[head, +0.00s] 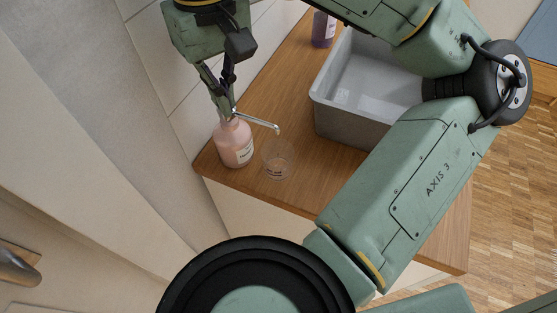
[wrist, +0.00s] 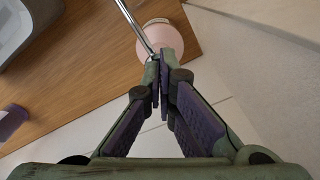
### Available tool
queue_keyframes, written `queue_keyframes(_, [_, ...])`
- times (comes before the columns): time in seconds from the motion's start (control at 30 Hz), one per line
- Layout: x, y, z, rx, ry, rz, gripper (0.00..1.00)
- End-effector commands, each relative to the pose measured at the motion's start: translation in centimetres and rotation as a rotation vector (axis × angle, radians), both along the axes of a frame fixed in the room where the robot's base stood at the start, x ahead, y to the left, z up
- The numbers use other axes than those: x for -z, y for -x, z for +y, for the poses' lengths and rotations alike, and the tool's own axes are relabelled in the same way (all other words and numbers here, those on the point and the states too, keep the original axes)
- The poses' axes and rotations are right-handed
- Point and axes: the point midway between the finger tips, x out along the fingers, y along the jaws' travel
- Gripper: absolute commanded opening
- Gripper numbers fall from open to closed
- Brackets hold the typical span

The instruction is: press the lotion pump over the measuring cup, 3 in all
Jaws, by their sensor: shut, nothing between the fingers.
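The pink lotion bottle (head: 235,145) stands upright near the left corner of the wooden counter, with its metal spout (head: 258,121) pointing right. The clear measuring cup (head: 278,160) stands beside it, under the end of the spout. My gripper (head: 228,111) is shut and empty, pointing down with its fingertips at the top of the pump; whether they touch it I cannot tell. In the wrist view the shut fingertips (wrist: 160,56) overlap the pink bottle (wrist: 158,34), and the spout (wrist: 132,22) runs off the top edge. The pump head is hidden behind the fingers, and the cup is not in the wrist view.
A grey basin (head: 345,123) stands on the counter (head: 262,105) right of the cup. A purple bottle (head: 322,30) stands at the back, near the tiled wall (head: 185,80). My arm crosses over the basin. Bare counter lies between the lotion bottle and the purple bottle.

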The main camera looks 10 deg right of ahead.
Motion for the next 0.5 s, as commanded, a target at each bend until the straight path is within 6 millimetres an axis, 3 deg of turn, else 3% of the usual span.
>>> queue_keyframes(0.23, [-0.2, 0.0, 0.0, -0.001, 0.003, 0.003, 0.0])
queue_keyframes(0.5, [-1.8, 0.0, 0.0, -0.001, 0.002, 0.002, 0.0])
